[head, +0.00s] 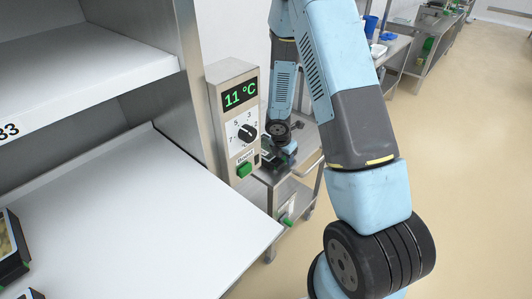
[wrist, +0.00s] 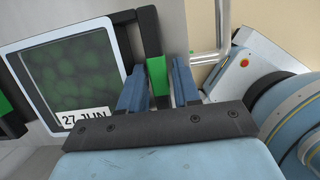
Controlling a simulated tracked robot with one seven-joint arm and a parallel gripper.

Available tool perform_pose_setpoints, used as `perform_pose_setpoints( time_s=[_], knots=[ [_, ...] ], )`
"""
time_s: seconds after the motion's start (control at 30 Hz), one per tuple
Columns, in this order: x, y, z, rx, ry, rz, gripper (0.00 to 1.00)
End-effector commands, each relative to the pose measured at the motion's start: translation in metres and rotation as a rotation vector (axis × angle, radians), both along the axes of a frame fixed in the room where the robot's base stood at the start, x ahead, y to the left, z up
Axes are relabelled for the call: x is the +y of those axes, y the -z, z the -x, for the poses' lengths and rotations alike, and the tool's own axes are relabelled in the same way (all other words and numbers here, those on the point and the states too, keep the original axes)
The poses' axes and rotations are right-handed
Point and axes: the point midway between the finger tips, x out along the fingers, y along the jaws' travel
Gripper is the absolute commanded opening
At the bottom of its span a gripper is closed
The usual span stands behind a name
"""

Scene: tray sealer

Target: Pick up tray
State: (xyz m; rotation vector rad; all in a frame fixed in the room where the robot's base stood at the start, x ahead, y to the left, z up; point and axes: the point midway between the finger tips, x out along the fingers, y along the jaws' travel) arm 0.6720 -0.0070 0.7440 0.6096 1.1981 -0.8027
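In the wrist view a tray with a dark, film-like window over green contents (wrist: 75,70), a pale rim and a "27 JUN" label is at the left. A black strip with a green band (wrist: 157,75), seemingly part of this tray's edge, runs between the two blue fingers of my gripper (wrist: 160,80). The fingers sit close on both sides of it; I cannot tell if both press on it. In the head view my gripper (head: 278,150) is low over a metal cart, mostly hidden by its own small size and the control box.
A control box (head: 238,115) reading 11 °C, with a dial and green button, stands close left of my arm. A white shelf (head: 150,215) holds dark trays (head: 10,250) at the far left. The metal cart (head: 305,185) is below. Open floor (head: 470,180) lies right.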

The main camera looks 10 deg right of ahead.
Motion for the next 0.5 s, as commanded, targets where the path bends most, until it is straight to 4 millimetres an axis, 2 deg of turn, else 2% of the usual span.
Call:
perform_pose_setpoints(
  time_s=[0.23, 0.5],
  knots=[
    [0.0001, 0.0005, -0.0003, 0.000, 0.000, 0.000, 0.31],
    [0.0003, 0.0003, -0.0003, 0.000, 0.000, 0.000, 0.05]
  ],
)
